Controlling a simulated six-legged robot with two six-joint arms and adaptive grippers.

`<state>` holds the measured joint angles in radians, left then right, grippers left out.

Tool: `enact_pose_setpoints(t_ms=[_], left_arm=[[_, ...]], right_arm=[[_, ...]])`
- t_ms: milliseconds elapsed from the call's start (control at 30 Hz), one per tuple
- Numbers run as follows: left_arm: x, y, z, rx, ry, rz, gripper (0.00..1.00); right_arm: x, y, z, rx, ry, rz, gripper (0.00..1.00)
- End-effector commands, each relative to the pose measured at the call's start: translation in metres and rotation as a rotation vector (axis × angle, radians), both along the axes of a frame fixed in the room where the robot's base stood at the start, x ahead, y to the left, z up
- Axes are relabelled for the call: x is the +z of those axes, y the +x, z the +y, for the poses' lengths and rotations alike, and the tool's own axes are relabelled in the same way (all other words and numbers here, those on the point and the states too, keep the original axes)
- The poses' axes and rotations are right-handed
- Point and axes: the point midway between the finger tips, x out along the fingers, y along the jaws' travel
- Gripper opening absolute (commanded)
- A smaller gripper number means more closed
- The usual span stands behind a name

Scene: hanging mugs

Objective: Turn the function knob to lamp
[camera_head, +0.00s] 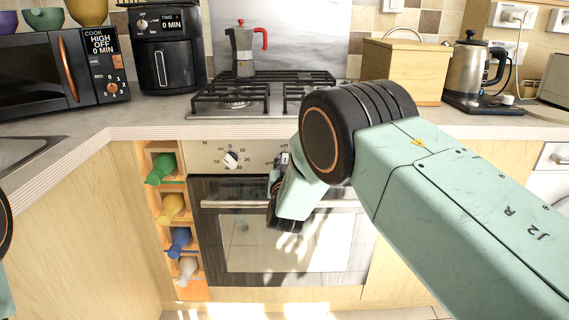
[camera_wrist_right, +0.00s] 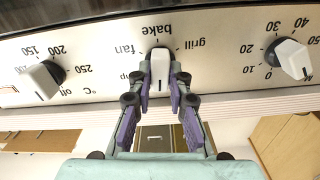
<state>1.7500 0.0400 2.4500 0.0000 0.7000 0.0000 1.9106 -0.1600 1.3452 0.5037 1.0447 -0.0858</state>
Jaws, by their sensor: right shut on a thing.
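The function knob (camera_wrist_right: 160,66) is the white middle knob on the oven's control panel (camera_wrist_right: 105,65), shown upside down in the right wrist view. The words fan, bake and grill are printed around it; part of the other lettering is hidden. The knob's long white grip lies upright in that view, one end towards bake. My right gripper (camera_wrist_right: 160,92) is shut on this knob, a finger on each side. In the head view the right gripper (camera_head: 283,162) is at the panel, mostly hidden by its own arm. My left gripper is not in view.
The timer knob (camera_head: 231,159) is left of the gripper, and a temperature knob (camera_wrist_right: 42,78) is on its other side. The oven door handle (camera_head: 232,204) runs just below. Bottles (camera_head: 172,207) fill a rack at left. A moka pot (camera_head: 244,52) stands on the hob above.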

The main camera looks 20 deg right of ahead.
Motion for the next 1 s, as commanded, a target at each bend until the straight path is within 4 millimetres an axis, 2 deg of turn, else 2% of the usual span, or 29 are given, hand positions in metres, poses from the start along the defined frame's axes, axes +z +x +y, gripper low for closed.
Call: enact_pose_setpoints(t_ms=[700,1000], left_arm=[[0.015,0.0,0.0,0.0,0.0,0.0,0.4],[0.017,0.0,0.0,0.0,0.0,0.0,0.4]], right_arm=[[-0.001,0.0,-0.002,0.001,0.615,-0.175,0.0],[-0.001,-0.001,-0.002,0.001,0.793,-0.226,0.0]])
